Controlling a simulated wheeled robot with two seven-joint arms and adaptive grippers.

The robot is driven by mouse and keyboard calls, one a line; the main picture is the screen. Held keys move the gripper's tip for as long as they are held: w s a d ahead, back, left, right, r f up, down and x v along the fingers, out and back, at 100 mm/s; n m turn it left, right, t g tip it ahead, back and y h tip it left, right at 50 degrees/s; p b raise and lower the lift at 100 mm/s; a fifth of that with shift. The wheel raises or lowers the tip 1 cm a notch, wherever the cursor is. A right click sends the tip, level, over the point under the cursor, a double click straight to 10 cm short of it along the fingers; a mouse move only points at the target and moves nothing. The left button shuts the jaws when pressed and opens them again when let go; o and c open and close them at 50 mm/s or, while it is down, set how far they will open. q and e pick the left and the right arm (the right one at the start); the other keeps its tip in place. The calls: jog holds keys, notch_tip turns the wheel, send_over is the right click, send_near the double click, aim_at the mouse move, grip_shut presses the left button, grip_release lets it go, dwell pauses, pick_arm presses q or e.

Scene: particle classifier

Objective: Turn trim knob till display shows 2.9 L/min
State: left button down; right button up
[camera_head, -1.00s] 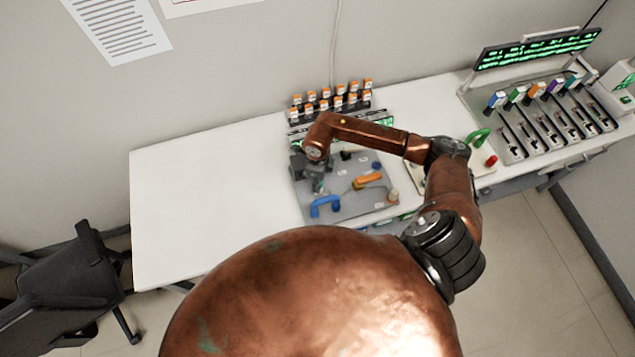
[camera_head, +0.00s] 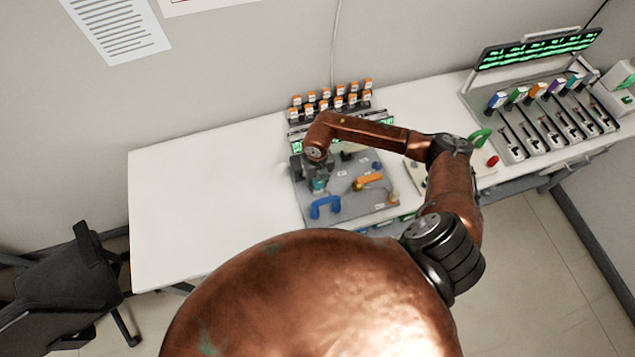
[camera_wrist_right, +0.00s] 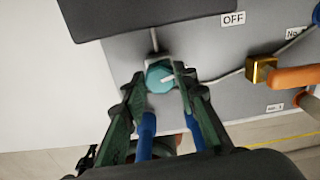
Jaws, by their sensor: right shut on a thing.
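The trim knob is a teal knob (camera_wrist_right: 160,78) with a pale pointer line, in the right wrist view. It stands on the grey panel (camera_head: 350,207). My right gripper (camera_wrist_right: 158,88) is shut on the knob, with one dark green finger on each side of it. In the head view my right gripper (camera_head: 317,184) reaches down over the left part of the panel, and the arm hides much of the knob. A display with green digits (camera_head: 388,121) shows behind my arm; its reading is mostly hidden and too small to read. My left gripper is not in view.
Orange-capped vials (camera_head: 338,103) stand behind. A rack with slots (camera_head: 540,120) is at the right. The table's left side (camera_head: 205,190) is clear.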

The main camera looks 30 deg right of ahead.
aim_at(317, 184)
jog(key=shift+m, duration=2.2)
jog(key=o, duration=1.2)
jog(key=shift+c, duration=0.2)
jog(key=shift+r, duration=0.15)
notch_tip(317, 184, up, 12)
